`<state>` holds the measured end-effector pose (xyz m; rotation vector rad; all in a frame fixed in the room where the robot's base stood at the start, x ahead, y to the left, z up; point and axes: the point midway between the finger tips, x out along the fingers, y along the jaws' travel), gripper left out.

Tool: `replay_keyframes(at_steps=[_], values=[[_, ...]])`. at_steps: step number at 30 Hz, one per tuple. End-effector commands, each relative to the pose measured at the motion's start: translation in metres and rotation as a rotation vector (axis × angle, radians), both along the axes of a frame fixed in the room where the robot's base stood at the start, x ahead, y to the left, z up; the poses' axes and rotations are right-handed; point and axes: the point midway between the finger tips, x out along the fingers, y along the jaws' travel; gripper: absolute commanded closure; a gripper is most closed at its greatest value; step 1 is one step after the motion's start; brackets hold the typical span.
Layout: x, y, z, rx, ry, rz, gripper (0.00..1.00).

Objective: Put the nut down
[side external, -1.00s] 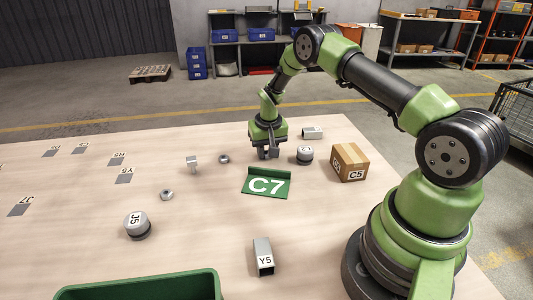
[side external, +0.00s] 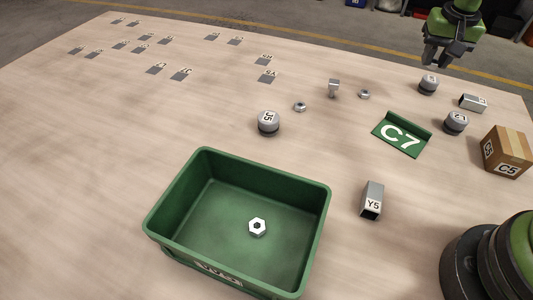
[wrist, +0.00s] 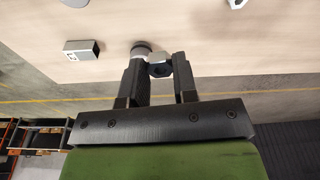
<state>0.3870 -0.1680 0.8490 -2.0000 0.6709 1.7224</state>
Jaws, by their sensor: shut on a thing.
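My gripper (side external: 433,60) is at the far right of the table in the side view, near a grey capped cylinder (side external: 428,85). In the wrist view, my gripper (wrist: 159,68) is shut on a small grey piece, the nut (wrist: 159,69); its outline is partly hidden by the fingers. In the side view I cannot make out the held nut. Other nuts show there: one lies in the green bin (side external: 322,205), and two lie on the table, a left nut (side external: 300,106) and a right nut (side external: 364,94).
A green C7 plate (side external: 402,135), a second cylinder (side external: 456,122), a square tube (side external: 473,102) and a cardboard box (side external: 507,152) stand on the right. A bolt (side external: 334,88), cylinder J5 (side external: 268,123) and tube Y5 (side external: 372,200) are nearer the middle. The left table is open, with flat grey markers.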

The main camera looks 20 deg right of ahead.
Motion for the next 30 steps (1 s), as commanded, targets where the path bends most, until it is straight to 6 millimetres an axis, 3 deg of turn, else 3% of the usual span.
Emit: replay_keyframes(at_steps=[8,17,23,30], values=[[0.001,0.000,0.052,-0.003,-0.005,0.000,0.96],[0.022,0.067,0.047,0.000,0.001,0.218,0.96],[0.033,0.146,0.047,0.001,0.002,0.467,0.96],[0.017,0.279,0.047,0.001,0.004,0.893,0.96]])
